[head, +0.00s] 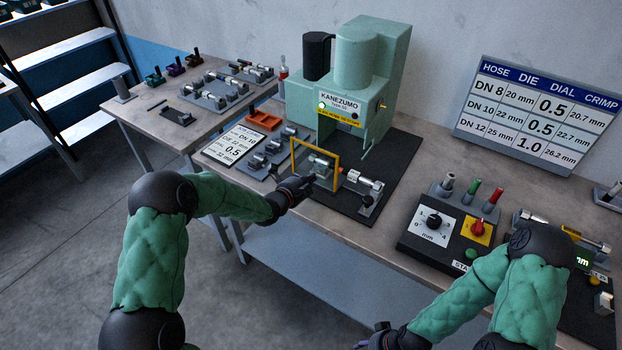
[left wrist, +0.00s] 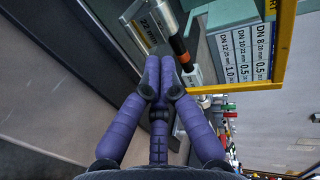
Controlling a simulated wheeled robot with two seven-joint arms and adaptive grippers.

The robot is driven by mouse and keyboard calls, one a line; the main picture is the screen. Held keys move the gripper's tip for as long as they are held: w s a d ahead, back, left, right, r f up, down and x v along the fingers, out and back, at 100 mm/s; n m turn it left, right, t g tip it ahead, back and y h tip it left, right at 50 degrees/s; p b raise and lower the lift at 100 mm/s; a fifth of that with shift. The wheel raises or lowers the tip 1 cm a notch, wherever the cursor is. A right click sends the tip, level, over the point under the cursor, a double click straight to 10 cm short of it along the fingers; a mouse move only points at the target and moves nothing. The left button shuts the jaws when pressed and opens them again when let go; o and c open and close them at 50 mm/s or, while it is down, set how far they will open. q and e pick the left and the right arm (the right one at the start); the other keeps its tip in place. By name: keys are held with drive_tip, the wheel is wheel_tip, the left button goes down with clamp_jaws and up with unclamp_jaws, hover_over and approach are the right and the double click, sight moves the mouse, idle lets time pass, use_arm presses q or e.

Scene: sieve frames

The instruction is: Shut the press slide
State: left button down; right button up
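The green press (head: 372,70), labelled KANEZUMO, stands on a black base plate against the wall. A yellow guard frame (head: 337,172) stands at its front, around small metal die parts (head: 319,166). I cannot make out clearly which part is the slide. My left gripper (head: 305,186) is low at the front left of the frame. In the left wrist view its purple fingers (left wrist: 160,75) come together at the tips, beside a dark rod with an orange band (left wrist: 180,47). Whether they touch the rod is unclear. My right gripper (head: 385,338) is partly cut off at the bottom edge.
A metal fitting on a stand (head: 364,186) is right of the frame. A control box (head: 448,232) with a dial and red switch is farther right. Die blocks (head: 268,153) and a label card (head: 237,145) lie to the left. A die chart (head: 540,112) leans on the wall.

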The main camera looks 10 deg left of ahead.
use_arm(q)
drive_tip(key=shift+w+d, duration=0.15)
drive_tip(key=shift+w, duration=0.2)
